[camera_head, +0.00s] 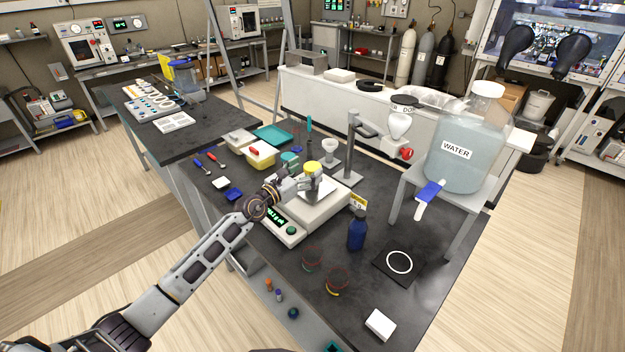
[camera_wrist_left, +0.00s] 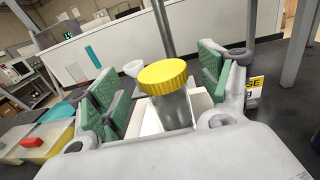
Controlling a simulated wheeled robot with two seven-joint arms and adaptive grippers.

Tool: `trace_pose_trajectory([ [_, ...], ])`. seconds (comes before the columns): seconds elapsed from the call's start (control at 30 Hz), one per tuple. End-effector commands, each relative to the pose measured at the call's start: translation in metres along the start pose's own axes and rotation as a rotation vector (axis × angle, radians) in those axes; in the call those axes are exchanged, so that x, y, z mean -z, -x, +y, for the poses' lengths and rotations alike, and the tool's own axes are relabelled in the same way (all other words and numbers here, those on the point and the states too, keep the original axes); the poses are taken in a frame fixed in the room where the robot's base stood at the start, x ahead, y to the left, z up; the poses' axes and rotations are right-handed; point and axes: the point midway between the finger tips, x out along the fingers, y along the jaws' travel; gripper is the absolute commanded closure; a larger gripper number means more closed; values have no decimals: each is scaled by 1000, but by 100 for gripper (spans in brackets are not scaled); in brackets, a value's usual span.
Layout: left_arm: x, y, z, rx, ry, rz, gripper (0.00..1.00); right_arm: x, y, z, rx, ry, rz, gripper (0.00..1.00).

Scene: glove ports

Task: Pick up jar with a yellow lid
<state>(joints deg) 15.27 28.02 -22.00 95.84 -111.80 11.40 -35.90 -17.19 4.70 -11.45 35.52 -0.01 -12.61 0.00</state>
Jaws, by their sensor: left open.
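The jar with a yellow lid (camera_head: 313,168) stands on the pan of a white balance (camera_head: 318,205) on the dark table. In the left wrist view the jar (camera_wrist_left: 167,92) has a ribbed yellow lid and a clear grey body, and is slightly tilted in the picture. My left gripper (camera_head: 300,184) is at the balance, right by the jar. In the wrist view its green-padded fingers (camera_wrist_left: 160,88) are spread, one on each side of the jar, with gaps between pads and jar. My right gripper is not in view.
A ring stand (camera_head: 352,150) rises behind the balance. A blue bottle (camera_head: 357,232) stands to its right, with a large WATER carboy (camera_head: 465,140) on a raised stand. Tubs, including a yellow one with a red item (camera_head: 260,152), sit at the left. Beakers (camera_head: 337,281) stand in front.

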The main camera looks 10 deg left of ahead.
Motion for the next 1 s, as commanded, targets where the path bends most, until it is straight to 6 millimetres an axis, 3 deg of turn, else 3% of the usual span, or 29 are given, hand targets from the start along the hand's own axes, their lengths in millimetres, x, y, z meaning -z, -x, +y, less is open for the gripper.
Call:
trace_pose_trajectory([
  [0.4,-1,-30,-1,0,0,0,22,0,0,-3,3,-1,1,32],
  [1.0,0,-33,-1,0,-1,1,22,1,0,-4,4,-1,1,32],
])
